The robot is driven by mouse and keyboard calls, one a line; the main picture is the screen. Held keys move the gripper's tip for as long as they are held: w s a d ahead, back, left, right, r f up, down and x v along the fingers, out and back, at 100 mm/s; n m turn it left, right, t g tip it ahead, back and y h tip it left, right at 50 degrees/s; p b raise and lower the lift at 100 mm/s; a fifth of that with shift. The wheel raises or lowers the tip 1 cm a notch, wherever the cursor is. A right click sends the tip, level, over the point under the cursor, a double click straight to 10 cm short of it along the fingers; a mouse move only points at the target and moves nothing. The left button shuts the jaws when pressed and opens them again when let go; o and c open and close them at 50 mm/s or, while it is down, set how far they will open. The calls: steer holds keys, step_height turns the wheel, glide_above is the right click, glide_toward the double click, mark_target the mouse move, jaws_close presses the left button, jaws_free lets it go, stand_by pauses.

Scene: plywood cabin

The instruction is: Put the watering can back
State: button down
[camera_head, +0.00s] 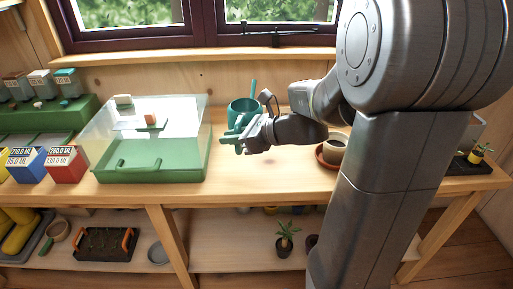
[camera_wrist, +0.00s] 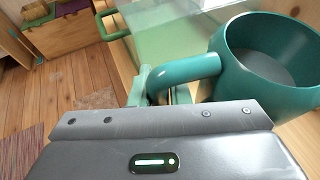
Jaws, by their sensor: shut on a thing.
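The teal watering can (camera_head: 243,108) is in my gripper (camera_head: 238,140) at the middle of the wooden bench, just right of the clear-lidded green box. In the wrist view the can (camera_wrist: 265,60) shows its open round top and its thick handle. My gripper (camera_wrist: 160,92) is shut on the handle there. The can looks upright. Whether its base touches the bench is hidden by the gripper in the head view.
The green box with a clear lid (camera_head: 150,165) stands close on the left. The bench front (camera_head: 250,185) is clear. A window sill (camera_head: 180,57) runs behind.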

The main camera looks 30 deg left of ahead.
steer(key=shift+s+a+r+n+g+h, duration=0.15)
steer(key=shift+a+n+g, duration=0.15)
steer(key=shift+n+g, duration=0.15)
steer(key=shift+s+a+n+g+h, duration=0.15)
steer(key=shift+a+n+g, duration=0.15)
steer(key=shift+g, duration=0.25)
steer(key=shift+n+g, duration=0.3)
steer(key=shift+n, duration=0.05)
step_height(320, 180, down, 10)
steer(key=shift+b, duration=0.5)
steer(key=shift+f, duration=0.2)
steer(key=c, duration=1.4)
jaws_free()
steer(key=shift+o, duration=0.2)
steer(key=shift+r, duration=0.25)
steer(key=v, duration=1.2)
